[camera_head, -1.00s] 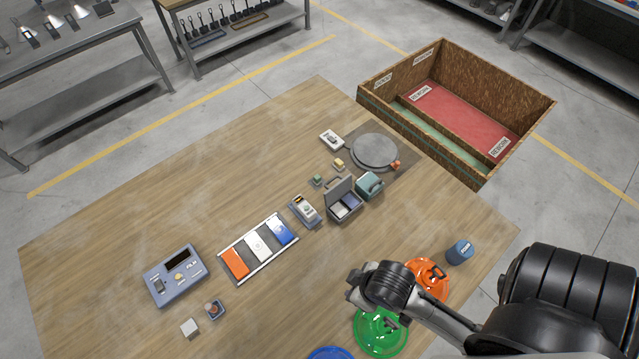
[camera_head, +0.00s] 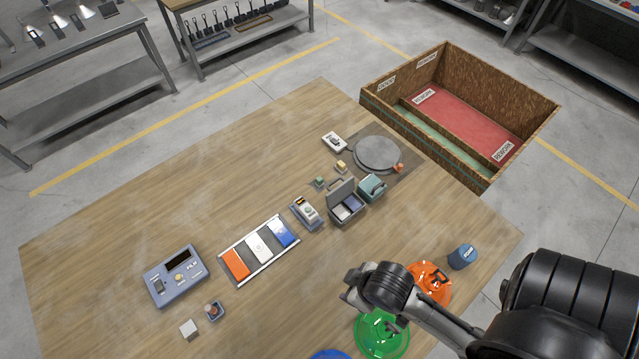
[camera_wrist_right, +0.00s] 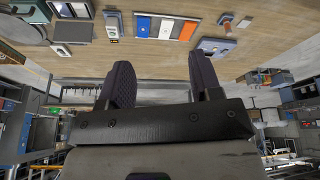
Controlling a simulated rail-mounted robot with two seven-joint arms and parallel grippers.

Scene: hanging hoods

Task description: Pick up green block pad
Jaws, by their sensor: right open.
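A small green block (camera_head: 319,182) sits on the wooden table (camera_head: 150,210), near a small yellow block (camera_head: 341,166) and left of the round grey plate. It looks too small to make out any pad detail. My right gripper (camera_head: 353,287) is above the near right part of the table, well short of the green block. In the right wrist view its two dark fingers (camera_wrist_right: 160,78) are apart with nothing between them. I cannot make out the green block in that view. My left gripper is not in view.
A round grey plate (camera_head: 377,154), an open grey case (camera_head: 345,208) and a teal box (camera_head: 371,187) stand near the block. Orange (camera_head: 430,284) and green (camera_head: 382,334) domed hoods lie near my right arm. The table's left half has bare room.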

